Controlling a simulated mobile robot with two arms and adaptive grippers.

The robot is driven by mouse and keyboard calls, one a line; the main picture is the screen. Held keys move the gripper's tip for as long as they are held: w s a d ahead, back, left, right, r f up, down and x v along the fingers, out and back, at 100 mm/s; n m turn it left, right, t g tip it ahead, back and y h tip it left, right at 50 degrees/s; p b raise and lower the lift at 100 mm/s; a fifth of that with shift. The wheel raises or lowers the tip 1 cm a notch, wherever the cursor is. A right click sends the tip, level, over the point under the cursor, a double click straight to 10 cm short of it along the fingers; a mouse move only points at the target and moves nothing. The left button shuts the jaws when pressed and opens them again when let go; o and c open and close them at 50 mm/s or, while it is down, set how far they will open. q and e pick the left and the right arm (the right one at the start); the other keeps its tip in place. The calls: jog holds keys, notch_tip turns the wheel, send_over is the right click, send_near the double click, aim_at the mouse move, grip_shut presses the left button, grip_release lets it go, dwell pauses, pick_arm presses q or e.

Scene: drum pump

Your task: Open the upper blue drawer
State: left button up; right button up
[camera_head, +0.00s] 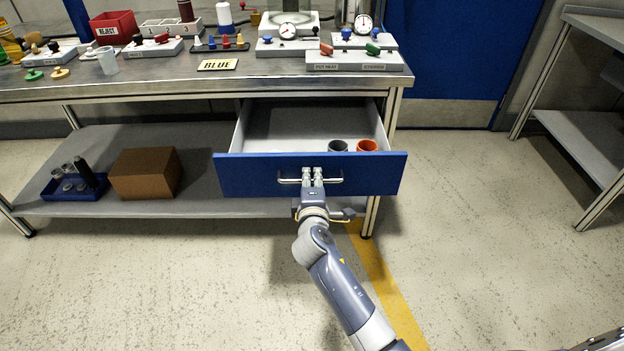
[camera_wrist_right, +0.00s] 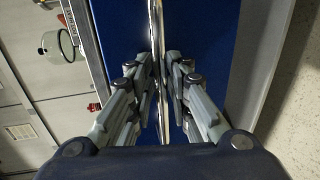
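The upper blue drawer (camera_head: 245,175) under the workbench is pulled well out, and its light grey inside shows from above. A grey cup (camera_head: 338,146) and an orange cup (camera_head: 367,146) stand in its right part. My right gripper (camera_head: 312,177) is at the middle of the drawer's metal handle (camera_head: 335,180). In the right wrist view, the handle bar (camera_wrist_right: 156,22) runs between the fingers of the gripper (camera_wrist_right: 160,65), which are closed on it from both sides. The blue front (camera_wrist_right: 208,55) lies behind them. My left gripper is not in view.
The workbench top (camera_head: 150,88) carries a red REJECT bin (camera_head: 114,28), a BLUE sign (camera_head: 217,65), gauges and several small parts. The lower shelf (camera_head: 215,190) holds a brown box (camera_head: 146,173) and a blue tray (camera_head: 58,190). The floor right of the drawer is clear.

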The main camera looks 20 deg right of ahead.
jog(key=shift+s, duration=0.15)
jog(key=v, duration=1.1)
jog(key=shift+s+a, duration=0.2)
jog(key=shift+s, duration=0.1)
